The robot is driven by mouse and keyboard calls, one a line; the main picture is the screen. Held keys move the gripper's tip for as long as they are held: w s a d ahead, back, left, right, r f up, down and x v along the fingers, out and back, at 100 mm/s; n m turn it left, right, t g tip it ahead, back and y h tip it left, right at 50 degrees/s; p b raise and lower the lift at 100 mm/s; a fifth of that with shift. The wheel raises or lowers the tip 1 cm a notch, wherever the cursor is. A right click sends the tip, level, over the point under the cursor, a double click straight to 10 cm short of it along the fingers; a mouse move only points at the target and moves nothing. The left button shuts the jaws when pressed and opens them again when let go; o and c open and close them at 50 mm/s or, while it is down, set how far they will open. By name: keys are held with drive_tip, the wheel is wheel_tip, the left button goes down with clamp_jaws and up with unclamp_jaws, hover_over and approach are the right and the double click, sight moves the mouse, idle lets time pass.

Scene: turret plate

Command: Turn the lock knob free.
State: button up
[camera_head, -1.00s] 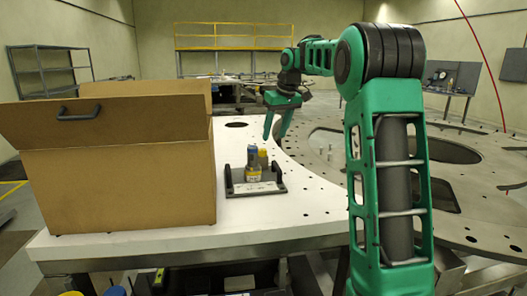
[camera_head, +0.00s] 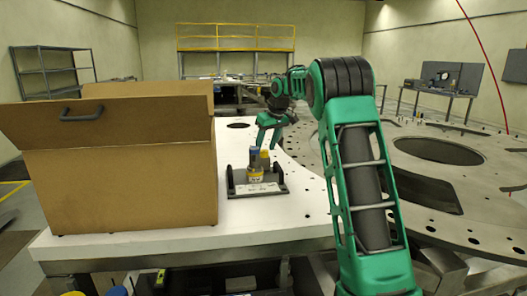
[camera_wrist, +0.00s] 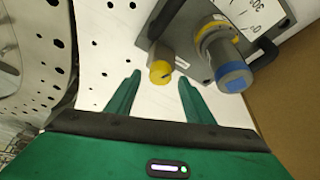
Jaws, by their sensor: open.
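The lock knob appears to be the small yellow knob (camera_wrist: 161,71) on the side of a dark grey fixture (camera_wrist: 178,30). In the head view the yellow knob (camera_head: 264,158) shows behind a blue-capped cylinder (camera_head: 254,157) with a yellow band. My gripper (camera_head: 268,143) is behind and above the fixture in the head view, pointing down. In the wrist view its two green fingers (camera_wrist: 155,97) are apart and empty. The yellow knob lies beyond the fingertips, between their lines, and I see no contact. The blue-capped cylinder (camera_wrist: 228,65) stands right of the knob.
A large brown cardboard box (camera_head: 120,170) stands left of the fixture on the white table (camera_head: 180,238). A dark handle (camera_wrist: 265,55) stands at the fixture's edge. A round metal turret plate (camera_head: 425,175) with holes lies to the right.

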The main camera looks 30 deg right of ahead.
drive_tip(key=shift+w+f, duration=0.25)
drive_tip(key=shift+f, duration=0.4)
drive_tip(key=c, duration=1)
drive_tip(key=shift+d+n+y, duration=0.15)
drive_tip(key=shift+n+y, duration=0.55)
drive_tip(key=shift+n, duration=1.3)
drive_tip(key=shift+c, duration=0.2)
drive_tip(key=o, duration=1)
drive_tip(key=shift+o, duration=0.2)
drive_tip(key=v, duration=1)
drive_tip(key=shift+r, duration=0.45)
drive_tip(key=shift+w, duration=0.1)
